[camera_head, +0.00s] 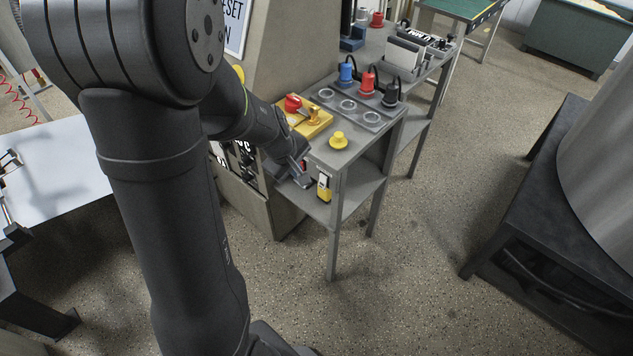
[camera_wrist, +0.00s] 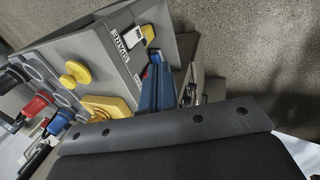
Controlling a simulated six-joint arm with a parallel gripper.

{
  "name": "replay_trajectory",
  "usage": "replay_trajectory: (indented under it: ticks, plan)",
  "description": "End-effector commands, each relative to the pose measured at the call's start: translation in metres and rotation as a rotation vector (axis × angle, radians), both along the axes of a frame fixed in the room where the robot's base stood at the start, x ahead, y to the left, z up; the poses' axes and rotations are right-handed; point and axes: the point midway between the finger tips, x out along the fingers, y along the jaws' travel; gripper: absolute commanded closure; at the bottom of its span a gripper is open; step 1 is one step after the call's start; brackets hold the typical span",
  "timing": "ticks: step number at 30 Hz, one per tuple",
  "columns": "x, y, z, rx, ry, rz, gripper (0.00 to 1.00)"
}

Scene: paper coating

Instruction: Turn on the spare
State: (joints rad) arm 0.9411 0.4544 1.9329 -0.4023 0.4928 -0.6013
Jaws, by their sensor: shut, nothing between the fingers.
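A small yellow, white and black switch (camera_head: 324,187) is on the front of the grey bench, beside my gripper. It also shows in the wrist view (camera_wrist: 139,36), next to a white label (camera_wrist: 122,45) whose black letters are hard to read but may say SPARE. My gripper (camera_head: 302,174) is shut and empty, just left of the switch in the head view. In the wrist view its bluish fingers (camera_wrist: 155,60) point toward the switch, with the tips close to it. I cannot tell whether they touch. The arm hides part of the bench front in the head view.
A yellow mushroom-shaped knob (camera_head: 339,140) and a yellow plate with a red knob (camera_head: 293,103) are on top of the bench. Blue, red and black plugs (camera_head: 367,84) stand behind them. A beige cabinet (camera_head: 283,45) is at left.

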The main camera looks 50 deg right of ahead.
Motion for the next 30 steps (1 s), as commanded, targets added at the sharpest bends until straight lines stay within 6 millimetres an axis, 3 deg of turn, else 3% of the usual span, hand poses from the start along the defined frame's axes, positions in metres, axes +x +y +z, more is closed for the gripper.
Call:
replay_trajectory:
  ticks: [4, 17, 30]
  plan:
    - [-0.011, 0.007, -0.007, 0.018, 0.023, 0.006, 1.00]
    - [-0.011, 0.005, -0.013, 0.020, 0.024, 0.006, 1.00]
    - [-0.011, -0.015, -0.072, 0.020, 0.024, 0.005, 1.00]
